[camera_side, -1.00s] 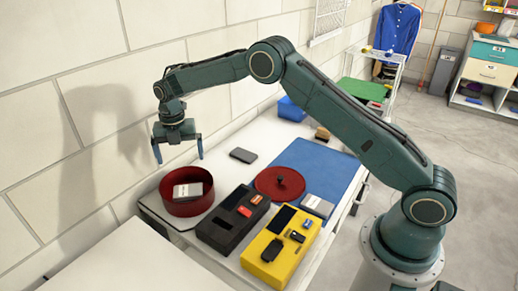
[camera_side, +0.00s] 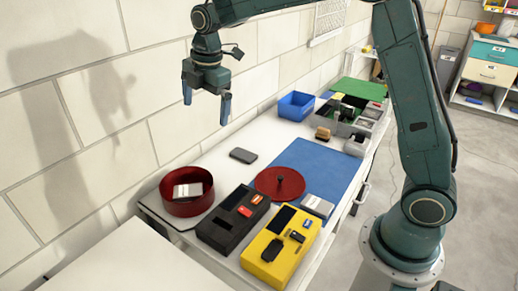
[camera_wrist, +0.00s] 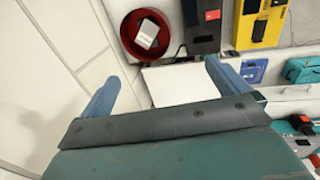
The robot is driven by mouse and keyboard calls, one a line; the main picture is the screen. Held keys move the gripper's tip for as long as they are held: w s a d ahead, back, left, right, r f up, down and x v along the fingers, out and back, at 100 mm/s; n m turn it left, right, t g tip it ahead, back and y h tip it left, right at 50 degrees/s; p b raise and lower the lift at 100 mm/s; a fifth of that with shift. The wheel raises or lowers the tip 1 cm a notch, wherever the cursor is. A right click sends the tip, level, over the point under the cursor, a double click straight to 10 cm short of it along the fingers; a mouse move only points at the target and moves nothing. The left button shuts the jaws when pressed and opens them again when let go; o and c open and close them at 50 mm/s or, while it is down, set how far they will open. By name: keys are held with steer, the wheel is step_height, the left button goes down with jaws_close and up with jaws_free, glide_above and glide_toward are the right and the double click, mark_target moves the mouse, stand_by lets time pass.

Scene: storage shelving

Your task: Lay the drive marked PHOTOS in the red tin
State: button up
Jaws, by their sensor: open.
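The red tin (camera_side: 180,205) stands open at the near left end of the white table. A light grey drive (camera_side: 188,190) lies inside it, tilted; its marking is too small to read. The tin (camera_wrist: 127,38) and that drive (camera_wrist: 147,33) also show in the wrist view. Another grey drive (camera_side: 317,206) lies at the edge of the blue mat, its label unreadable. The red lid (camera_side: 280,183) with a dark knob lies partly on the mat. My gripper (camera_side: 206,106) is open and empty, high above the table near the wall.
A dark flat box (camera_side: 243,155) lies behind the tin. The blue mat (camera_side: 325,165), a blue bin (camera_side: 296,105) and a grey compartment box (camera_side: 358,118) are farther back.

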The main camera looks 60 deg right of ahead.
steer(key=s+d+r+m+t, duration=0.1)
steer(key=s+r+m, duration=0.3)
steer(key=s, duration=0.4)
steer(key=s+d+r+m+t, duration=0.1)
steer(key=s+r+m, duration=0.35)
steer(key=s, duration=0.45)
steer(key=s+f+m, duration=0.2)
steer(key=s+m, duration=0.2)
steer(key=s, duration=0.3)
steer(key=s+f+m+t, duration=0.1)
steer(key=s+f+m, duration=0.1)
steer(key=s+m, duration=0.3)
steer(key=s, duration=0.3)
steer(key=shift+s+d+f+t, duration=0.15)
steer(key=shift+d+f+t, duration=0.15)
steer(key=shift+d, duration=0.05)
